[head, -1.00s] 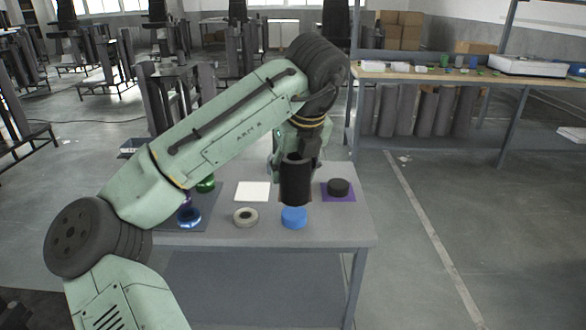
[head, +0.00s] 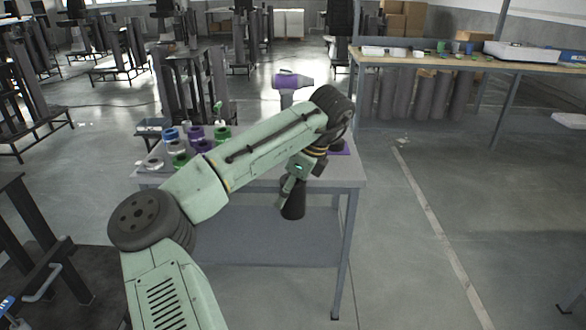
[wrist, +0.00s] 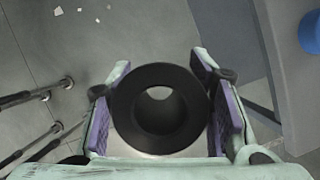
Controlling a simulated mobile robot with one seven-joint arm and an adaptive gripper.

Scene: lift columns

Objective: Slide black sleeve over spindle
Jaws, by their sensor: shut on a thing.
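The black sleeve (head: 293,205) is a hollow dark tube, held at the front edge of the table, with its lower part outside the tabletop. My gripper (head: 295,187) is shut on it. In the wrist view the sleeve (wrist: 128,112) shows end-on as a thick black ring between the purple-padded fingers of my gripper (wrist: 163,98), and light shows through its bore. I cannot pick out the spindle with certainty. A purple and white body on a post (head: 290,82) stands behind the table.
The grey table (head: 345,172) holds several blue, green, purple and white ringed parts (head: 195,134) at left. A blue round part (wrist: 311,32) shows at the wrist view's upper right. A dark stand with a grey bar (head: 44,283) is at lower left.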

